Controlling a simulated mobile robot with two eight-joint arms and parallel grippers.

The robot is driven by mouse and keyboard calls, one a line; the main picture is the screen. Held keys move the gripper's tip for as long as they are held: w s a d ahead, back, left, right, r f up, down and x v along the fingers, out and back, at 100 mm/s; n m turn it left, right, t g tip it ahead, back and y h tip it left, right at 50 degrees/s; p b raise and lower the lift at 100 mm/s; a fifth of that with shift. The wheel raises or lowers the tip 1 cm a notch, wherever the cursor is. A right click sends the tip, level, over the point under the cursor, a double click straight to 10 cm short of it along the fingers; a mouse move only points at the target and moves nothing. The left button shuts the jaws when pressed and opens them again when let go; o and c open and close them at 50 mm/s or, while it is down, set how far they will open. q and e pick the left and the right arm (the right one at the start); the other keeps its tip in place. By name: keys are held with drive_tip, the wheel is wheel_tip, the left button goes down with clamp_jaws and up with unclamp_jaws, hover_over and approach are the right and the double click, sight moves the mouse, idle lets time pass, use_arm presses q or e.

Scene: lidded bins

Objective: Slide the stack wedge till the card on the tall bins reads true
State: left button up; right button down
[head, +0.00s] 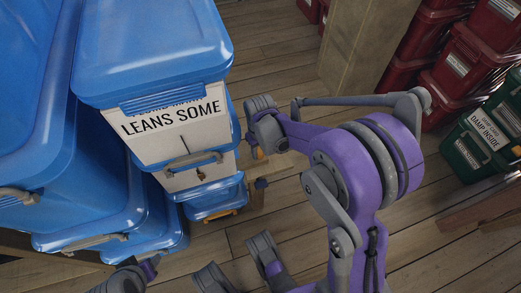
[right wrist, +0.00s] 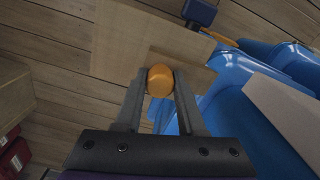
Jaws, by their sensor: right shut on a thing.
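The tall stack of blue-lidded bins (head: 160,50) stands left of centre in the head view. A white card (head: 175,125) on its front reads "LEANS SOME"; a line above is mostly covered by the lid's edge. A dark thin pointer (head: 186,146) hangs below the words. My right gripper (right wrist: 160,84) is shut on a round orange knob (right wrist: 160,76) in front of that wood. How far the wedge sits under the stack is hidden.
More large blue bins (head: 40,110) stand at the left. Red bins (head: 460,65) and a green bin labelled "DAMP INSIDE" (head: 480,145) stand at the right. A wooden post (head: 365,45) stands at the back. Plank floor (head: 275,60) is bare between stack and post.

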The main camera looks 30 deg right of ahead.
drive_tip(key=shift+w+a, duration=0.1)
drive_tip(key=shift+a, duration=0.55)
drive_tip(key=c, duration=0.5)
unclamp_jaws()
wheel_tip(320, 180, up, 11)
drive_tip(key=p, duration=0.3)
drive_tip(key=shift+f, duration=0.15)
